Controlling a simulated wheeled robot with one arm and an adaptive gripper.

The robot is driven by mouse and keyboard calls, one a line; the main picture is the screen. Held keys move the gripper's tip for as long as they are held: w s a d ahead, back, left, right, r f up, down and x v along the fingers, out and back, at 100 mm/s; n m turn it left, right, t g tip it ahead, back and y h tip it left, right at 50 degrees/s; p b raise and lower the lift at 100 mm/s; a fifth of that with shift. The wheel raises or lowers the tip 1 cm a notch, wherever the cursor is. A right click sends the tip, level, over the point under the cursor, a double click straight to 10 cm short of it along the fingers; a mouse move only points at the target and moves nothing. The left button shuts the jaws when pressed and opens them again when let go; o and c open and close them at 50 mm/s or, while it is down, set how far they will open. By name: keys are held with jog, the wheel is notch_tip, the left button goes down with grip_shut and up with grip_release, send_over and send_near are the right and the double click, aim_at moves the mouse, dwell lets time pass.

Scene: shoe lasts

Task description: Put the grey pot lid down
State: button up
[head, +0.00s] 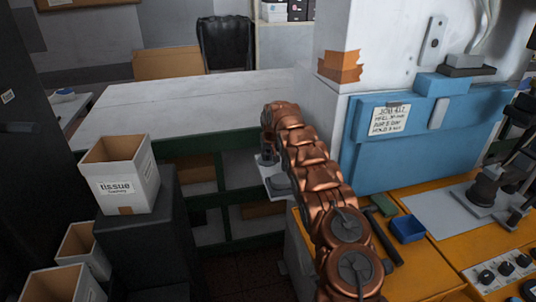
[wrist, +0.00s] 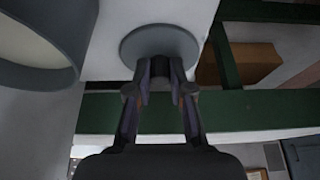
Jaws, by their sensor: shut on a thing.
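In the wrist view, my gripper (wrist: 163,82) is shut on the grey pot lid (wrist: 160,43), a flat round grey disc just beyond the fingertips. A pale surface (wrist: 100,45) shows behind the lid; I cannot tell whether the lid touches it. In the head view my gripper (head: 266,158) is at the end of my copper-coloured arm, in front of the green-framed shelving. The lid cannot be made out clearly there.
A large grey round vessel (wrist: 42,50) is close at the left of the wrist view. Green shelving (head: 228,238) holds boxes under a broad, bare white top (head: 190,105). A tissue box (head: 122,175) stands on a dark cabinet at left. A blue panel (head: 405,150) is at right.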

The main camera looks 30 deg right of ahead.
jog(key=shift+f, duration=0.15)
jog(key=o, duration=0.8)
